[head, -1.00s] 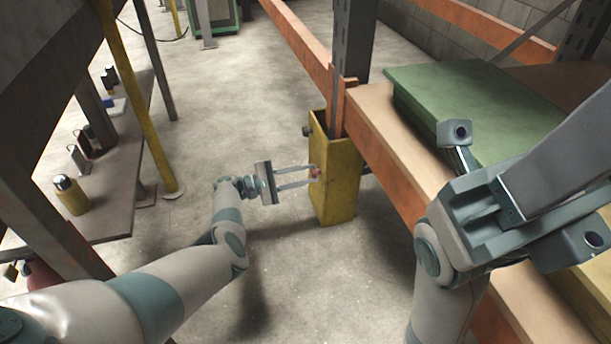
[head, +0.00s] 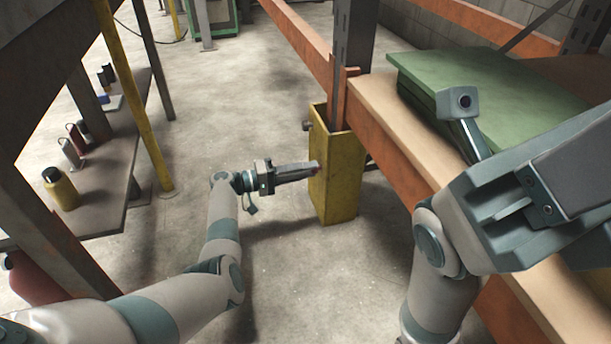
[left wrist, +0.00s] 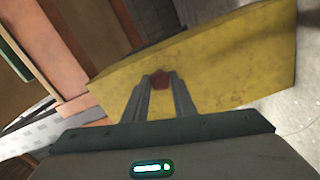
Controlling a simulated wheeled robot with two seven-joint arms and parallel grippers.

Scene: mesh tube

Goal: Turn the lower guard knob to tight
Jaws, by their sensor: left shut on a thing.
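The yellow guard (head: 340,185) stands at the foot of the rack's upright post in the head view. A small red knob (head: 317,167) sits on its left face; it also shows in the left wrist view (left wrist: 161,78) between my fingertips. My left gripper (head: 314,168) is shut on the red knob, and its fingers partly hide it. In the left wrist view the yellow guard (left wrist: 230,60) fills the upper middle, tilted. My right gripper (head: 515,215) is large in the right foreground of the head view, above the shelf; its fingers are not clear to see.
A second knob (head: 307,126) projects near the guard's top left. Green boards (head: 480,95) lie on the wooden shelf (head: 385,125) with its orange beam (head: 395,180). Bottles, including a yellow one (head: 60,188), stand on a low shelf at left. The floor around the guard is clear.

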